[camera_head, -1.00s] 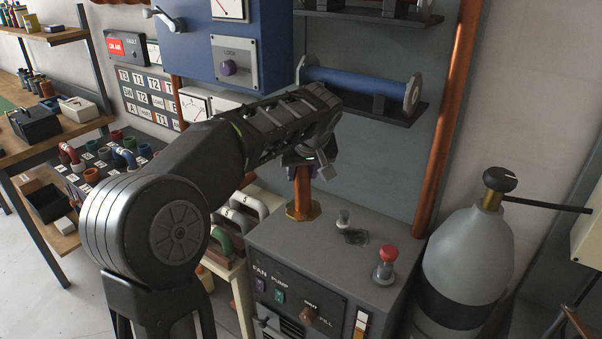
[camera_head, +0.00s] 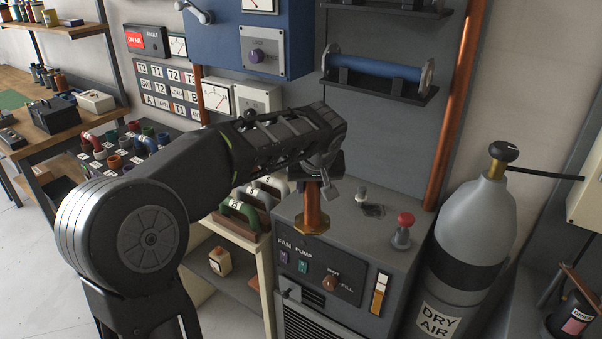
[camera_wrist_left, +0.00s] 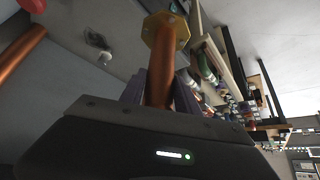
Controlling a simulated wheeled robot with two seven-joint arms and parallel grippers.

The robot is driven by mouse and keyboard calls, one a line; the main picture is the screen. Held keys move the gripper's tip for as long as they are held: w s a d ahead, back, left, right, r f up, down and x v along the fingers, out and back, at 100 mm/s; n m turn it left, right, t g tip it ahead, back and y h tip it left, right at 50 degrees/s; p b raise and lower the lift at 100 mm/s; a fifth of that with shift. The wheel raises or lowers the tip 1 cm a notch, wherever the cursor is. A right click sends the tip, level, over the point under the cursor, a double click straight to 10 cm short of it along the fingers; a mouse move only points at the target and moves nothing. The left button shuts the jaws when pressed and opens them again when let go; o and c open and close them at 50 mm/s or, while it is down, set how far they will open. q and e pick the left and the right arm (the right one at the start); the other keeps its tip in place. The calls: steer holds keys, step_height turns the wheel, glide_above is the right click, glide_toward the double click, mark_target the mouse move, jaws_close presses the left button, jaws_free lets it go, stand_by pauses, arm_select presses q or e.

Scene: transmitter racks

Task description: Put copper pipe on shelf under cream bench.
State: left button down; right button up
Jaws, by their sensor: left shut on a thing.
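The copper pipe (camera_head: 312,203) has a brass-coloured flange at its lower end and hangs upright from my left gripper (camera_head: 317,178). In the left wrist view the pipe (camera_wrist_left: 159,78) runs between the fingers of my left gripper (camera_wrist_left: 160,98), which is shut on it. The flange appears in front of the grey cabinet's top front edge, at its left side. The cream bench (camera_head: 267,275) stands left of the cabinet. Its lower shelf (camera_head: 238,285) shows partly; my left arm hides some of the bench. My right gripper is out of view.
Several U-shaped handles, including a green one (camera_head: 240,212), are on the bench top. The grey cabinet (camera_head: 375,235) carries a red knob (camera_head: 403,230). A grey gas cylinder (camera_head: 462,245) stands right.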

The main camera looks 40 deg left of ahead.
arm_select(q)
steer(key=s+d+f+m+h, duration=0.1)
steer(key=d+f+m+h, duration=0.1)
steer(key=d+f, duration=0.4)
steer(key=s+d+f+m+t+h, duration=0.1)
steer(key=d+f+m, duration=0.4)
steer(key=d, duration=0.7)
steer(key=shift+s+d+f+m+t+h, duration=0.3)
steer(key=shift+s+d+f+h, duration=0.1)
steer(key=shift+h, duration=0.1)
